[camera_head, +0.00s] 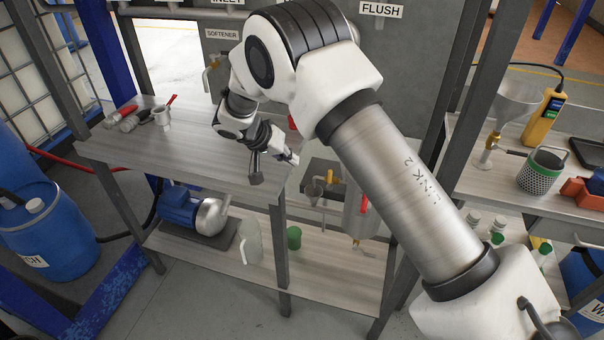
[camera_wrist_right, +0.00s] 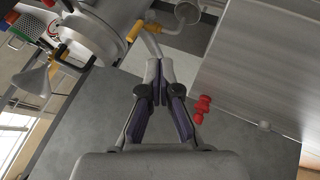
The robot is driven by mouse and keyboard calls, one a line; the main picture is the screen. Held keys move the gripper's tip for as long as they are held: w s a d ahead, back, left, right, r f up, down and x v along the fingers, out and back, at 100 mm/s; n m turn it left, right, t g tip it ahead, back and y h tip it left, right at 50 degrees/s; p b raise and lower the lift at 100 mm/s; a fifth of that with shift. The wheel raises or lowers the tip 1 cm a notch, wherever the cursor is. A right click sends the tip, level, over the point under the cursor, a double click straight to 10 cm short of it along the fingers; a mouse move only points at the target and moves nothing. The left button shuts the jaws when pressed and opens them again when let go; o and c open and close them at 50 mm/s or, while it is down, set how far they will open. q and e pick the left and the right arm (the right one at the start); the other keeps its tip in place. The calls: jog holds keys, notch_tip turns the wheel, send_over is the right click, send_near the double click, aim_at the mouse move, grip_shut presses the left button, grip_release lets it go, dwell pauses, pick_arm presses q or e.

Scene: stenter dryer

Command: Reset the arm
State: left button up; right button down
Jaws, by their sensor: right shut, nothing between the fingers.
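My right arm (camera_head: 385,165) reaches from the lower right up and across to the left in the head view. Its gripper (camera_head: 289,156) hangs by the right end of the left bench, looking small and partly merged with the fittings behind it. In the right wrist view the two fingers of my right gripper (camera_wrist_right: 158,72) meet at their tips, with nothing between them. My left gripper shows in neither view.
The left bench (camera_head: 190,160) bears red-handled tools and a cup (camera_head: 162,116). A blue pump (camera_head: 182,208) and a jug (camera_head: 250,242) stand below. A steel vessel (camera_wrist_right: 105,25) is close to the gripper.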

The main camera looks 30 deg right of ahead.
jog(key=s+f+n+g+y, duration=0.15)
jog(key=s+f+g, duration=0.35)
jog(key=s+f, duration=1.3)
jog(key=s+a+f+n+y, duration=0.1)
jog(key=s+a+f+y, duration=0.15)
jog(key=s, duration=0.55)
jog(key=s+a+f+n+y, duration=0.1)
jog(key=s+a+f+y, duration=0.15)
jog(key=s, duration=0.45)
jog(key=s+a+f+y, duration=0.2)
jog(key=s+a, duration=0.2)
jog(key=s, duration=0.4)
jog(key=w+n+t, duration=0.3)
jog(key=w+d+n+t+h, duration=0.1)
jog(key=n, duration=0.1)
jog(key=shift+w+r+t, duration=0.1)
jog(key=shift+w+t, duration=0.3)
